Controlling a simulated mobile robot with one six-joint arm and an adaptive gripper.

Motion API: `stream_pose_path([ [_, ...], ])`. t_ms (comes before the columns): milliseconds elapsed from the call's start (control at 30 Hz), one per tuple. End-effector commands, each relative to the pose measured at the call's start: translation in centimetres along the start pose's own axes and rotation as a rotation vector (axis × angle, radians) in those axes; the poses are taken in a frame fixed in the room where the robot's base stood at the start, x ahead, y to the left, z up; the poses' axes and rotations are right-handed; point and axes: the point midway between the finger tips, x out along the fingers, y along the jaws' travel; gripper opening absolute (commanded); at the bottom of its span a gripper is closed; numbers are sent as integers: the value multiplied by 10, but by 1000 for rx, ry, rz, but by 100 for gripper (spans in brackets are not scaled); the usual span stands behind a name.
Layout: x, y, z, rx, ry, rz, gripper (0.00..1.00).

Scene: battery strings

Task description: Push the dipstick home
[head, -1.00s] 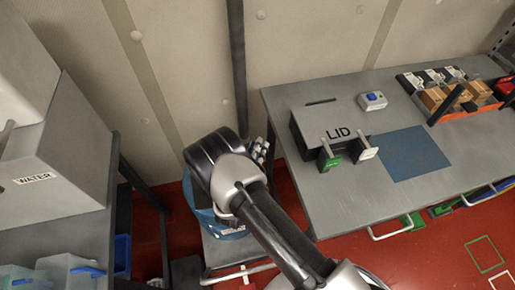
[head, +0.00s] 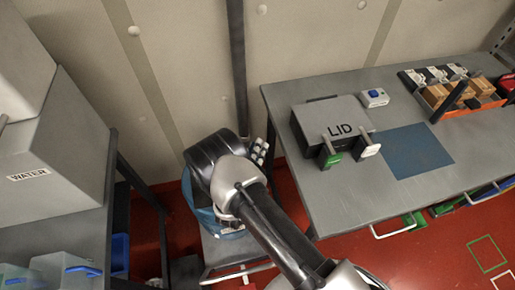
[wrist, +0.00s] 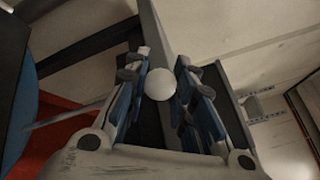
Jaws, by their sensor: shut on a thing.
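My gripper (wrist: 160,85) is shut on a white round knob (wrist: 161,84), seemingly the top of the dipstick, between its blue-padded fingers in the wrist view. The dipstick's shaft below the knob cannot be made out. In the head view my arm's dark wrist covers the gripper and the knob. It stands over a blue drum (head: 201,209), which sits left of the table. A curved blue edge (wrist: 20,115), likely the same drum, shows at the left of the wrist view. How far the dipstick is in cannot be told.
A grey table (head: 345,200) on the right carries a box marked LID (head: 325,112), a blue mat (head: 416,150) and a small blue-buttoned device (head: 374,97). A WATER tank (head: 60,140) is at left. A dark pole (head: 237,70) rises behind.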

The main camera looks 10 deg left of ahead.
Motion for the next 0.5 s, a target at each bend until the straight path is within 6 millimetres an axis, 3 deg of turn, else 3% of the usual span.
stream_pose_path([
  [100,0,25,-18,-1,1,1,0],
  [500,0,82,-56,-1,1,2,0],
])
